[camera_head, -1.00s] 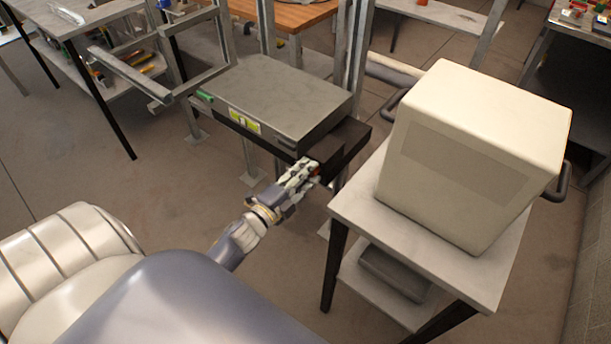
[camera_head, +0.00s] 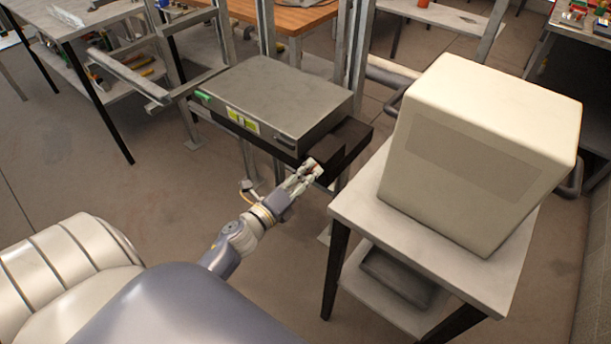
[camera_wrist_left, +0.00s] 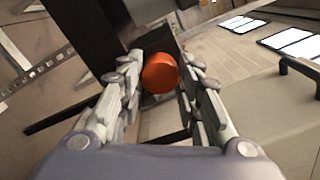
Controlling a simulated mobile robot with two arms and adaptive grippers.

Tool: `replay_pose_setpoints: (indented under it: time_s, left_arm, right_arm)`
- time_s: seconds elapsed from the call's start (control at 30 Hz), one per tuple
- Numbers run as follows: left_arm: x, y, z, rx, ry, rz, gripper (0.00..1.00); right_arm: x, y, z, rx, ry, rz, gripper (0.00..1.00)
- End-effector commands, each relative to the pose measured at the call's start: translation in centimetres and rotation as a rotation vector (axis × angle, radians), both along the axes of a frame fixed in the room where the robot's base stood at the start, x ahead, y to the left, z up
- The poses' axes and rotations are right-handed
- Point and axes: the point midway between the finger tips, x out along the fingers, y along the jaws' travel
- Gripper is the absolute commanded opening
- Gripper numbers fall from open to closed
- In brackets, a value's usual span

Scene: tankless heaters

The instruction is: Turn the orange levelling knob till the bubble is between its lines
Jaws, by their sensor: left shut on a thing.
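The orange knob (camera_wrist_left: 160,73) shows between the two fingers of my left gripper (camera_wrist_left: 161,88) in the left wrist view. My left gripper also shows in the head view (camera_head: 310,170), at the front right corner of the dark bracket (camera_head: 343,150), shut on the knob. In the head view the fingers mostly hide the knob. A grey flat unit (camera_head: 275,92) lies on the bracket. A yellow-green level vial (camera_head: 243,121) sits on its front edge; the bubble is too small to make out. My right gripper is out of view.
A large cream box (camera_head: 480,150) stands on a grey side table (camera_head: 350,205) close to the right of my left gripper. A metal post frame (camera_head: 350,60) rises behind the unit.

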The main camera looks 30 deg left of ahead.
Motion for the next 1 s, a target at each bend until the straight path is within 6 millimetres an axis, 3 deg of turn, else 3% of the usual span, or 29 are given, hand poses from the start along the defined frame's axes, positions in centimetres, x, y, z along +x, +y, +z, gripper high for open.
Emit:
replay_pose_setpoints:
  time_s: [0.53, 0.57, 0.63, 1.0]
  left_arm:
    - [-0.06, -0.15, -0.18, 0.024, 0.001, -0.003, 0.08]
    - [-0.06, -0.14, -0.19, 0.023, 0.001, -0.003, 0.34]
    - [-0.06, -0.14, -0.17, 0.023, 0.001, -0.003, 0.5]
    - [-0.16, -0.04, -0.1, 0.023, 0.0, 0.0, 0.53]
  right_arm:
    - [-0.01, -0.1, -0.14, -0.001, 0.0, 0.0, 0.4]
    - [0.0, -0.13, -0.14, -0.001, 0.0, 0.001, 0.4]
    - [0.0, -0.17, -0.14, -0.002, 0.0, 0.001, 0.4]
    - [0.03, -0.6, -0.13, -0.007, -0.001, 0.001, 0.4]
